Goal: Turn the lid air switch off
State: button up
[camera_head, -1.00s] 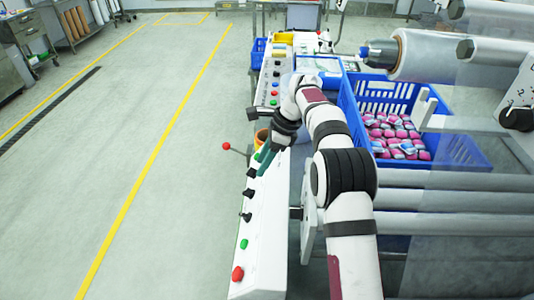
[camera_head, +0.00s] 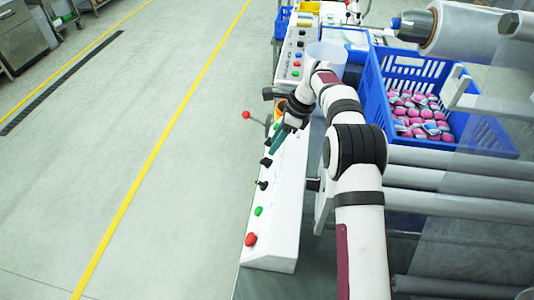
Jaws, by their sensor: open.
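A long white sloped control panel (camera_head: 285,205) runs along the left side of the machine. It carries a row of black switches, among them a nearer one (camera_head: 262,185) and a farther one (camera_head: 267,162). I cannot read any labels, so I cannot tell which is the lid air switch. My gripper (camera_head: 275,146), with dark green fingers, is open and points down over the panel's upper part, close to the farthest black switches. The arm and fingers partly hide that end. I cannot tell whether the fingers touch a switch.
A green button (camera_head: 259,211) and a red button (camera_head: 251,239) sit at the panel's near end. A red-knobbed lever (camera_head: 246,115) sticks out left. A blue crate (camera_head: 484,138) with pink packs stands right, near film rollers.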

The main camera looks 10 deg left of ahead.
aim_at(265, 157)
jog(key=x, duration=0.7)
jog(key=shift+a+f, duration=0.1)
jog(key=shift+f, duration=0.25)
grip_shut()
